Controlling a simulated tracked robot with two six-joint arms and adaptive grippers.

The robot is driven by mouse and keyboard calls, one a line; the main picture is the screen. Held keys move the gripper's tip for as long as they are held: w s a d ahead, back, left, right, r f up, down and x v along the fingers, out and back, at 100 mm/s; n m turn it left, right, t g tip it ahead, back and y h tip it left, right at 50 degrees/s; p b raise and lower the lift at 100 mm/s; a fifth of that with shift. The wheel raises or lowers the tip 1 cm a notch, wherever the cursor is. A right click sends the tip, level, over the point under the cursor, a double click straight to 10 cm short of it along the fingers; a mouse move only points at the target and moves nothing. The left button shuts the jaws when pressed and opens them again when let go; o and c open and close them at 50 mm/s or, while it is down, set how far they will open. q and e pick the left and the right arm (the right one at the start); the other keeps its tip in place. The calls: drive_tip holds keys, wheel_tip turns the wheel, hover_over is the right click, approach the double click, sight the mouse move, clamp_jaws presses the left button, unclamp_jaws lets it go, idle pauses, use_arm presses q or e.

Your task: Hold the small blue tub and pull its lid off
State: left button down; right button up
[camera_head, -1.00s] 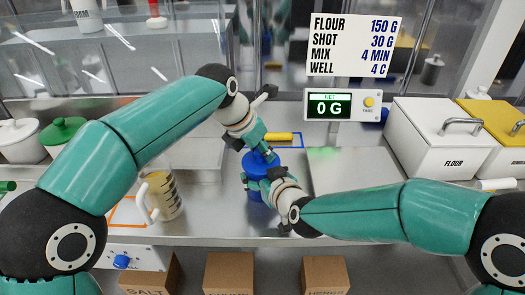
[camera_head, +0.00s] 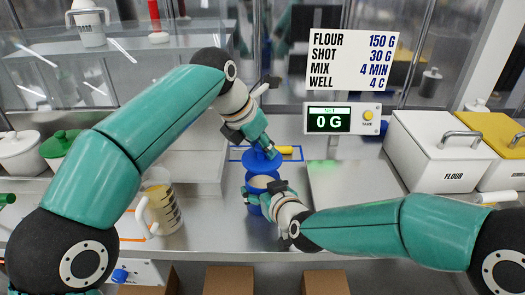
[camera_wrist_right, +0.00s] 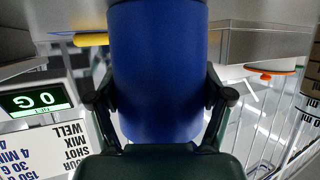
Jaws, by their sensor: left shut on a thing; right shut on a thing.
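The small blue tub (camera_head: 254,204) stands on the steel counter, left of the scale plate. My right gripper (camera_head: 266,194) is shut around the tub's body from the right. The tub's blue wall (camera_wrist_right: 155,75) fills the middle of the right wrist view, with a finger on each side. The blue lid (camera_head: 250,161) is held above the tub by my left gripper (camera_head: 266,151), which is shut on it from above. A pale gap shows between lid and tub. My right gripper hides part of the tub.
A measuring jug (camera_head: 163,205) stands to the left. The scale plate (camera_head: 350,185) and the white flour bin (camera_head: 432,150) are to the right. A yellow-handled tool (camera_head: 287,150) lies behind the lid. Bare counter (camera_head: 215,225) lies between jug and tub.

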idle(0.3)
drive_tip(key=o, duration=1.4)
